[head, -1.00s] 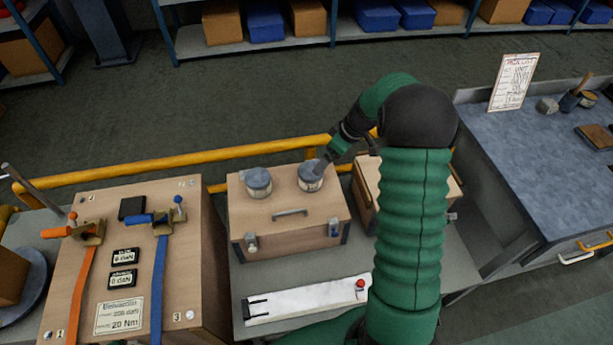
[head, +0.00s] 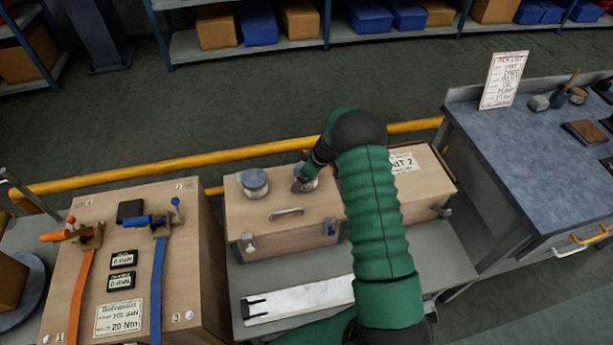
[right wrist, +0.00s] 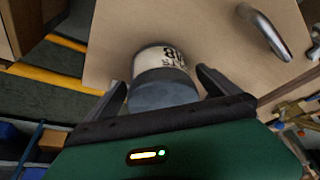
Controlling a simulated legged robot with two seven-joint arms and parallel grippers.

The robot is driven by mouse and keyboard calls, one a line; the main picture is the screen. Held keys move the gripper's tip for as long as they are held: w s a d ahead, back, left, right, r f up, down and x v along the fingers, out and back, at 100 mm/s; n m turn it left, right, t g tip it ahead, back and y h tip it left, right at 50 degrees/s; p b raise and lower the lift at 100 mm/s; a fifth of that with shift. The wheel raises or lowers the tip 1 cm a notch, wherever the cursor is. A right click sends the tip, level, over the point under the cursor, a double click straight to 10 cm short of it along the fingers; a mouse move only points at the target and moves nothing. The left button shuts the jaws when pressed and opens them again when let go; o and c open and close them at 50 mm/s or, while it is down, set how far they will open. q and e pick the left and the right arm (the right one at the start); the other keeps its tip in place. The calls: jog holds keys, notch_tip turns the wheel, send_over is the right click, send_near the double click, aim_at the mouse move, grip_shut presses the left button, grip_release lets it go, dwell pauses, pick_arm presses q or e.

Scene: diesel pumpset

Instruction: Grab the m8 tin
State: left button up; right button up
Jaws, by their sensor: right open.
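The left tin (head: 254,183) is in full view. In the right wrist view, a tin (right wrist: 162,85) with a grey lid and a cream label stands between the open fingers of my right gripper (right wrist: 160,88), with a finger on each side. Its label is upside down and only partly readable; an 8 seems to show. Contact with the fingers cannot be told. My left gripper is not in view.
A second wooden case (head: 420,172) marked UNIT 2 stands to the right, partly behind my arm. A wooden panel with orange and blue levers (head: 130,265) stands at left. A yellow rail (head: 150,168) runs behind. A metal handle (head: 287,211) lies on the case lid.

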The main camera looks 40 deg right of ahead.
jog(key=shift+a+r, duration=0.1)
jog(key=shift+a, duration=0.05)
jog(key=shift+c, duration=1.8)
jog(key=c, duration=1.6)
jog(key=shift+c, duration=0.2)
